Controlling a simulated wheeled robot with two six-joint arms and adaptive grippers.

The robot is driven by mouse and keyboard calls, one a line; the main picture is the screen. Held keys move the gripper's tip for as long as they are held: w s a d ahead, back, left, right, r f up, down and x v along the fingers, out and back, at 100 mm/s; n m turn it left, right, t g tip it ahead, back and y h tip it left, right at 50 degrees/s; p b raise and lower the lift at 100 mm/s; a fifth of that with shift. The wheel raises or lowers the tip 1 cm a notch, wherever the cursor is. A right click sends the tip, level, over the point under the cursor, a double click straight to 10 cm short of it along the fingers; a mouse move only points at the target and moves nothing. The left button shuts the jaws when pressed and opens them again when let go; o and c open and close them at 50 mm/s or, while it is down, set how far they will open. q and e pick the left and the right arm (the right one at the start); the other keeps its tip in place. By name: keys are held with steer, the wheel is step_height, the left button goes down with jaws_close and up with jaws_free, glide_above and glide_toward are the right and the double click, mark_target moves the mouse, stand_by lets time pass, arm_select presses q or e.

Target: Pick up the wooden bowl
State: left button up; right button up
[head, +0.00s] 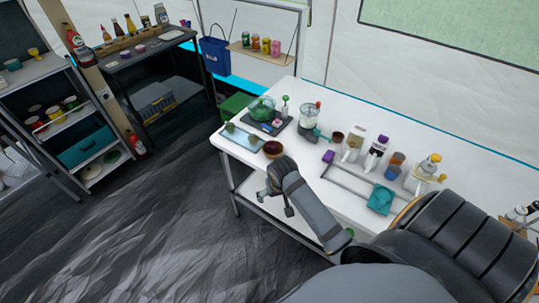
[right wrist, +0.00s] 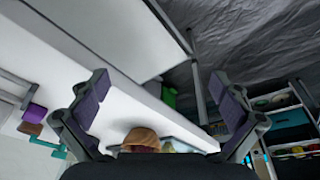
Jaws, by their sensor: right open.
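The wooden bowl (head: 272,149) is small and brown with a dark red inside. It sits near the front edge of the white table, toward its left end, in the head view. In the right wrist view the bowl (right wrist: 140,136) shows low in the picture, partly hidden by the gripper's dark body. My right gripper (head: 274,202) is open and empty, just in front of the bowl and near the table's front edge. Its two spread fingers (right wrist: 158,78) show in the right wrist view, with nothing between their tips. My left gripper is not in view.
A cutting board (head: 241,137) lies left of the bowl, and a scale (head: 267,126) with a green glass bowl (head: 261,108) stands behind it. A blender (head: 309,116), a purple block (head: 328,156) and several bottles stand to the right. Open floor (head: 130,230) lies left of the table.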

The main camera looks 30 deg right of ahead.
mark_target(273, 148)
steer(key=w+d+r+m, duration=0.1)
steer(key=w, duration=0.2)
steer(key=w+d+r+m, duration=0.1)
steer(key=w+d+m, duration=0.1)
steer(key=w, duration=0.1)
steer(key=w+d+r+m+g, duration=0.1)
steer(key=w+r+m, duration=0.1)
steer(key=w, duration=0.2)
steer(key=shift+d+r, duration=0.1)
steer(key=shift+d, duration=0.1)
steer(key=w+d+r+m+g, duration=0.1)
steer(key=w+d+r+m, duration=0.2)
steer(key=w+r+m, duration=0.35)
steer(key=shift+n, duration=0.75)
steer(key=f, duration=0.2)
steer(key=d+f, duration=0.1)
steer(key=f, duration=0.1)
steer(key=shift+w, duration=0.25)
steer(key=f, duration=0.3)
steer(key=d+f, duration=0.1)
steer(key=f, duration=0.1)
steer(key=shift+w+f, duration=0.2)
steer(key=shift+w, duration=0.15)
steer(key=shift+r, duration=0.1)
steer(key=c, duration=1.2)
